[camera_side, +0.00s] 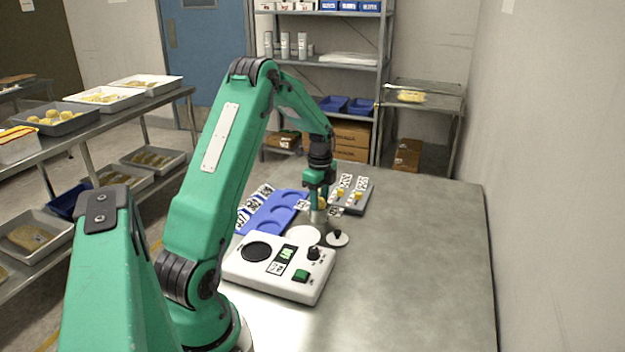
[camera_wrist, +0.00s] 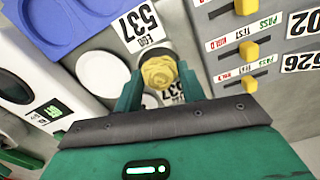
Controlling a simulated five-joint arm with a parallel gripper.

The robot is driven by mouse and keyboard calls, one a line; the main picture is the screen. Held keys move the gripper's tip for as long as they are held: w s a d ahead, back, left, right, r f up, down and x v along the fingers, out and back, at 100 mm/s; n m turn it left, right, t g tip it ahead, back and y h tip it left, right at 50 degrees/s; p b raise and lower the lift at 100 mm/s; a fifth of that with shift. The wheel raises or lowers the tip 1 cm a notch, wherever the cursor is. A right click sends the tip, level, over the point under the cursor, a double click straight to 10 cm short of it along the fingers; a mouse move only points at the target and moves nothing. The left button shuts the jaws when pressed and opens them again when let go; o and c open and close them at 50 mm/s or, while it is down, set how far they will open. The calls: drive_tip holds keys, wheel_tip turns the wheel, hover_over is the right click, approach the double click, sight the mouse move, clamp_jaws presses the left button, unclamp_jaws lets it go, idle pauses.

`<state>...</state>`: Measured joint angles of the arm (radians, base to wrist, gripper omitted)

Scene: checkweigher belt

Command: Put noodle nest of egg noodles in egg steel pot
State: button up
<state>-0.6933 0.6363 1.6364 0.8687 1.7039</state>
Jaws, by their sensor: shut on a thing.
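My gripper (camera_wrist: 160,76) is shut on a yellow noodle nest (camera_wrist: 158,71), which sits between its two green fingers in the wrist view. In the side view my gripper (camera_side: 319,196) points down over a small steel pot (camera_side: 318,216) beside the white machine.
A white machine (camera_side: 262,277) with a green button stands close by. A black-knobbed lid (camera_side: 337,239) lies near the pot. A blue tray (camera_side: 272,213) with round hollows is left; a grey panel with yellow sliders (camera_side: 357,194) is behind. The table's right side (camera_side: 420,260) is clear.

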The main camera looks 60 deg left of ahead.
idle(0.3)
drive_tip(key=o, duration=1)
drive_tip(key=shift+o, duration=0.2)
drive_tip(key=shift+r, duration=0.15)
drive_tip(key=shift+r, duration=3.35)
